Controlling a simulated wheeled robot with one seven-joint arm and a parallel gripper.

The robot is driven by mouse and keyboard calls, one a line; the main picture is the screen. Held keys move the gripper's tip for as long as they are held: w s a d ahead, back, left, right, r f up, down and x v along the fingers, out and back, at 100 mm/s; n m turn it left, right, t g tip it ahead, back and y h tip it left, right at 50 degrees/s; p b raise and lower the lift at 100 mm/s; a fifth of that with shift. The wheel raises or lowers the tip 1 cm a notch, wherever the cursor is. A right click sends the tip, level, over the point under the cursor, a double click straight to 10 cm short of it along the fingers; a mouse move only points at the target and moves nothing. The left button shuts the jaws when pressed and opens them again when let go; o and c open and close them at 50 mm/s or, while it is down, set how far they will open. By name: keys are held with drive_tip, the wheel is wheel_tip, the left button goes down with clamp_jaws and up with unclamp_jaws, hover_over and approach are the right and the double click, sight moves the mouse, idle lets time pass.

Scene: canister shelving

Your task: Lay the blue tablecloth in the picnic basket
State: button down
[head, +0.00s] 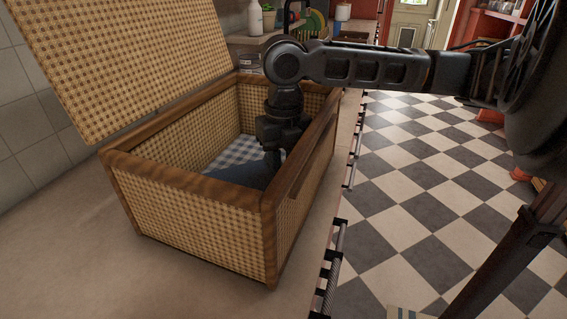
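The picnic basket (190,205) is woven wicker with a brown wooden frame. It stands on the counter with its lid (125,55) raised at the left. The blue tablecloth (237,175) is inside the basket, low down and partly hidden by the front wall. My gripper (271,166) points down inside the basket, at the right end of the visible cloth. Its fingertips are dark and partly hidden, so I cannot tell whether they are shut on the cloth or whether they touch it.
A blue-and-white checked lining (238,150) covers the basket floor. The beige counter (90,250) is bare in front. A white bottle (255,18) and other kitchen items stand behind the basket. The checkered floor (430,170) is open at the right.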

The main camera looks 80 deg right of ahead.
drive_tip(key=shift+f, duration=0.15)
drive_tip(key=c, duration=0.9)
unclamp_jaws()
wheel_tip(320, 180, up, 12)
drive_tip(key=shift+r, duration=0.2)
